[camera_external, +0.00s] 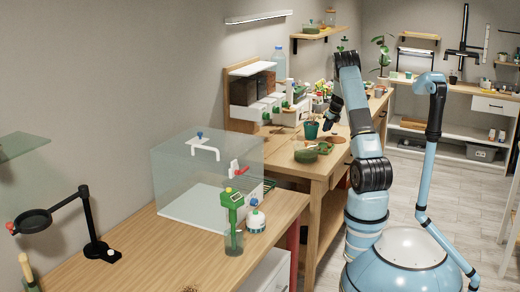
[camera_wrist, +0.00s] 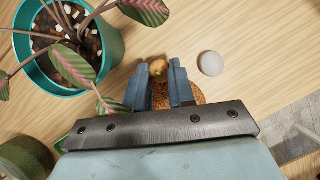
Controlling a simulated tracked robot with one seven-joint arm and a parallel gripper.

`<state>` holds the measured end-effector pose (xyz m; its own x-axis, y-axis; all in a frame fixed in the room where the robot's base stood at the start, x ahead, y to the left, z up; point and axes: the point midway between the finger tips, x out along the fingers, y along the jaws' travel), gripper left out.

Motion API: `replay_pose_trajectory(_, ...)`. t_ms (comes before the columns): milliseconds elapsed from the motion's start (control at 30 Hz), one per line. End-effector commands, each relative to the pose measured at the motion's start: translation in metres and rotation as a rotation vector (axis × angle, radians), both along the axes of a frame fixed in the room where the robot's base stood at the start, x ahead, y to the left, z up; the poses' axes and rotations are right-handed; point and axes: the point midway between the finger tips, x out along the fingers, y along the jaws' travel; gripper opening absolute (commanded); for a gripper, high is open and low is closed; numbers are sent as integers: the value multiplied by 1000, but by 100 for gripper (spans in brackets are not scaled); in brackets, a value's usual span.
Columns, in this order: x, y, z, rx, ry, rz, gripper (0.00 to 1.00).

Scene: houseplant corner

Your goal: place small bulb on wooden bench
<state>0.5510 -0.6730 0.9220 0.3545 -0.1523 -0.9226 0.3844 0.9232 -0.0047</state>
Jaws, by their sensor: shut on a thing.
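The small bulb (camera_wrist: 158,67), round and yellow-brown, shows in the wrist view between the tips of my gripper (camera_wrist: 158,80). My blue fingers are shut on it. In the external view my gripper (camera_external: 329,127) points down over the far bench, beside a teal pot; the bulb is too small to make out there. The wooden bench (camera_wrist: 245,75) is the pale wood surface below in the wrist view, and it also shows in the external view (camera_external: 285,156). Whether the bulb touches the wood or hangs just above it, I cannot tell.
The teal pot (camera_wrist: 108,68) with a striped-leaf plant stands close left of my fingers. A pale grey round thing (camera_wrist: 210,63) lies close right. A brown speckled round mat (camera_wrist: 198,95) lies partly under my gripper. A green round thing (camera_wrist: 25,158) is at lower left. Bare wood lies at right.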

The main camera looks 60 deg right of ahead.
Motion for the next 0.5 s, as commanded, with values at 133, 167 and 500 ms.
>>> replay_pose_trajectory(133,-1,1,-22,4,1,-1,0)
replay_pose_trajectory(167,-2,1,-25,4,2,-1,0)
replay_pose_trajectory(500,-1,1,-29,2,1,0,0)
